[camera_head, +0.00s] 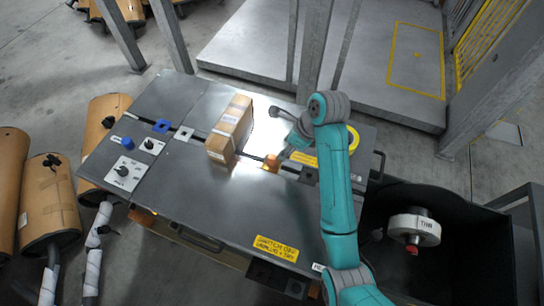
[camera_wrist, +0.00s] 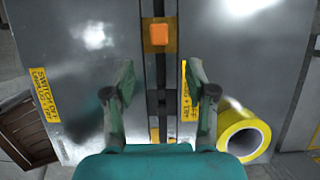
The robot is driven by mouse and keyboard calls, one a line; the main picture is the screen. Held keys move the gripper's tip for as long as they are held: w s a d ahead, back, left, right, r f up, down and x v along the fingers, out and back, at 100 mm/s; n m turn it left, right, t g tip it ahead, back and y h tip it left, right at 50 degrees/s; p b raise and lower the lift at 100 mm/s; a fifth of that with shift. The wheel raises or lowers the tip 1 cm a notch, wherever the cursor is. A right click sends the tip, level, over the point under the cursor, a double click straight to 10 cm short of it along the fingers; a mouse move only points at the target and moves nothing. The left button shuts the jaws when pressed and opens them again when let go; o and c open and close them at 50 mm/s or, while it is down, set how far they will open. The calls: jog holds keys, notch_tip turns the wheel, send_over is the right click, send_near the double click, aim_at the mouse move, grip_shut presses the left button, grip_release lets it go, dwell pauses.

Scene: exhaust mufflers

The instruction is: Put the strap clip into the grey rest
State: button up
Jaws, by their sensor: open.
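A small orange block (camera_head: 271,160), which appears to be the strap clip, sits on a yellow-orange square plate on the dark slot across the metal bench. It also shows in the wrist view (camera_wrist: 158,34), beyond the fingertips. A pale grey square (camera_head: 185,133) with a dark centre, apparently the grey rest, lies on the same slot further left, past the carton; it is not in the wrist view. My gripper (camera_wrist: 160,76) is open and empty above the slot, with its fingers apart on either side of it. In the head view the arm partly hides it.
A cardboard carton (camera_head: 230,127) stands between the orange block and the pale square. A blue square (camera_head: 161,126) and knob panels are at the left. A yellow tape roll (camera_wrist: 243,135) lies right of my gripper. The front of the bench top (camera_head: 200,205) is mostly clear.

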aim_at(274, 157)
jog(key=x, duration=0.5)
jog(key=shift+a+f, duration=0.15)
jog(key=shift+f, duration=0.1)
jog(key=shift+a+x, duration=0.15)
jog(key=shift+x, duration=1.15)
jog(key=shift+a+x, duration=0.1)
jog(key=shift+x, duration=1.2)
jog(key=shift+w+r, duration=0.1)
grip_shut()
